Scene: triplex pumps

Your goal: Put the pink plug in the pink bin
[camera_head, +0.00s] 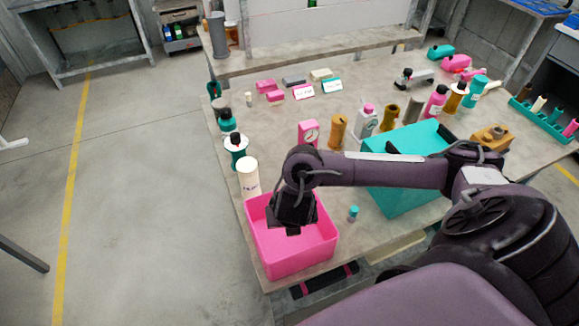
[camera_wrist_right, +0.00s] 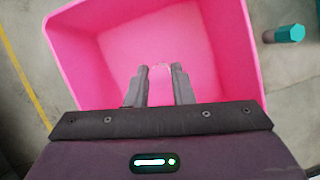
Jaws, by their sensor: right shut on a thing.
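The pink bin (camera_head: 290,258) stands at the near left end of the table and fills much of the right wrist view (camera_wrist_right: 85,55). My right gripper (camera_head: 293,228) is over the bin in the head view, pointing down. In the right wrist view its fingers (camera_wrist_right: 159,72) are shut on the pink plug (camera_wrist_right: 159,86), which shows between them against the bin's pink inside. The plug is hidden behind the gripper in the head view. I cannot tell how far the plug is above the bin floor. My left gripper is not in view.
A teal bin (camera_head: 395,185) stands right of the pink bin, partly behind my right arm. A small teal-capped piece (camera_head: 353,213) is between them. A white cylinder (camera_head: 248,177) stands close behind the pink bin. Several bottles and gauges stand farther back. The table's left edge is close.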

